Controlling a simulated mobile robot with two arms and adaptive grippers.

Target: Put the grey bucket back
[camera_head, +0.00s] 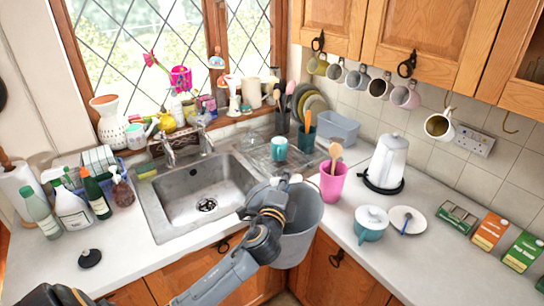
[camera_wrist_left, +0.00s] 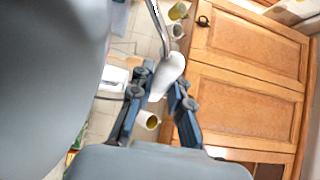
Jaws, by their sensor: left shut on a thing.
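The grey bucket (camera_head: 305,215) hangs in front of the counter's inner corner, to the right of the sink, in the head view. My left gripper (camera_head: 283,182) is at the bucket's top, shut on its handle. In the left wrist view my left gripper's fingers (camera_wrist_left: 160,95) are around the handle's white grip (camera_wrist_left: 167,75), with the metal bail running up from it. The bucket's grey wall (camera_wrist_left: 45,80) fills the left of that view. The bucket's underside is hidden. My right gripper is not in view.
The sink (camera_head: 205,190) is left of the bucket. A pink cup (camera_head: 332,183) with wooden utensils, a teal lidded pot (camera_head: 370,224) and a white kettle (camera_head: 388,158) stand to the right. Bottles (camera_head: 75,212) crowd the left counter. Mugs hang under the upper cabinets (camera_head: 425,40).

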